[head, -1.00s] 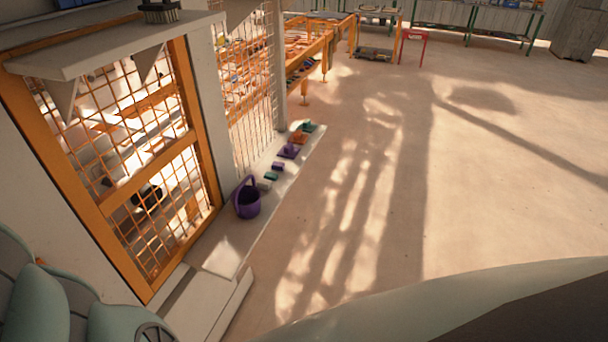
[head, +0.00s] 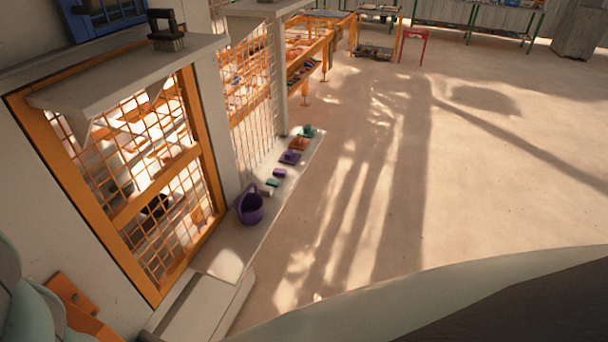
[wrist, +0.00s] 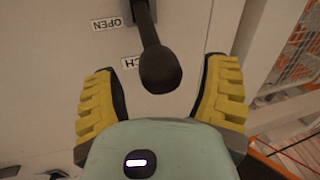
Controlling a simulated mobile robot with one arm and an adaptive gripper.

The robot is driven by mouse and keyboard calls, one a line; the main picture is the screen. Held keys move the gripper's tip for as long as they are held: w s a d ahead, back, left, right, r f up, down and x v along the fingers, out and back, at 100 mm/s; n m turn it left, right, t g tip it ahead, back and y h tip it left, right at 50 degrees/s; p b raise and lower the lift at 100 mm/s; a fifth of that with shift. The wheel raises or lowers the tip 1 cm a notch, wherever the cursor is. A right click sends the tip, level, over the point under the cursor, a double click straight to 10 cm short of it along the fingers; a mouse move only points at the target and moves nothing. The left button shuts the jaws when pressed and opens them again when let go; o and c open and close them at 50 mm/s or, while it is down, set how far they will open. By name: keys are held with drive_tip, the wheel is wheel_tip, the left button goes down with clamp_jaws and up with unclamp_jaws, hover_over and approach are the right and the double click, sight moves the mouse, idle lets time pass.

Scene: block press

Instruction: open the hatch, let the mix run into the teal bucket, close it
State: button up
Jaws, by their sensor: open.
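A dark lever (wrist: 160,62) with a rounded knob hangs down from a pale panel (wrist: 60,60) in the wrist view. A label reading OPEN (wrist: 107,24) is left of the lever, and a second label ending in CH (wrist: 131,62) is partly hidden behind it. My gripper (wrist: 160,72) is open, with one yellow ribbed finger on each side of the knob. I see a gap between the knob and each finger. The head view does not show my gripper. I cannot make out a teal bucket or the hatch in either view.
A purple bucket (head: 249,208) stands on a low ledge (head: 222,262) beside an orange-framed mesh gate (head: 158,185). Small coloured pieces line the ledge beyond it. The floor (head: 480,190) at right is clear.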

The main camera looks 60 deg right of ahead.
drive_tip(key=shift+x, duration=0.8)
drive_tip(key=shift+c, duration=0.3)
drive_tip(key=c, duration=1.2)
drive_tip(key=shift+f, duration=0.1)
clamp_jaws()
